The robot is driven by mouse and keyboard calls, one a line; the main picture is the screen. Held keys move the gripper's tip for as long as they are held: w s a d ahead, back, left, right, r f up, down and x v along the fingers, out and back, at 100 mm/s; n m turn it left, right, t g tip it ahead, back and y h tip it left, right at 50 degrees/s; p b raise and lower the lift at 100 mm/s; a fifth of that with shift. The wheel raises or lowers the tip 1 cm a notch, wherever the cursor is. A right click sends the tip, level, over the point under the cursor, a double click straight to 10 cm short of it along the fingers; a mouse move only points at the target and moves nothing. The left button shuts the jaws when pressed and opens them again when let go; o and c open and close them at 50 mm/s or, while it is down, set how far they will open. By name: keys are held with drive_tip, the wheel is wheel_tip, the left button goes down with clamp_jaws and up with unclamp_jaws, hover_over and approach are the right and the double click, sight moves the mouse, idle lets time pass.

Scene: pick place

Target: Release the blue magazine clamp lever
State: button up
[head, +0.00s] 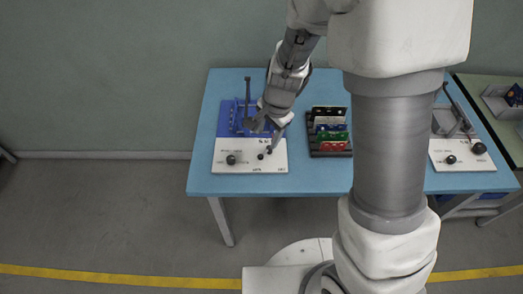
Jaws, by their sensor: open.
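A blue fixture (226,118) stands on the left part of the table behind a white panel (222,155) with dark knobs. A thin dark upright lever (248,88) rises at the fixture's back; I take it as the clamp lever. My gripper (262,136) is open and points down over the right side of the fixture, near the panel's back edge. It appears empty. The gripper and wrist hide the fixture's right part. I cannot tell whether a finger touches the fixture or a knob.
A dark rack (314,144) with several coloured boards stands right of the fixture on the blue table (200,182). A second white panel with a grey fixture (454,163) is at the table's right end. A green table (488,128) adjoins at right. My arm blocks the table's middle right.

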sight(261, 155)
drive_tip(key=f, duration=0.3)
drive_tip(key=w+a+f+b, duration=0.1)
drive_tip(key=f, duration=0.3)
drive_tip(key=f+b, duration=0.1)
drive_tip(key=f, duration=0.3)
drive_tip(key=shift+w+a+f, duration=0.1)
drive_tip(key=shift+w+a, duration=0.15)
drive_tip(key=shift+w, duration=0.1)
drive_tip(key=shift+c, duration=0.3)
clamp_jaws()
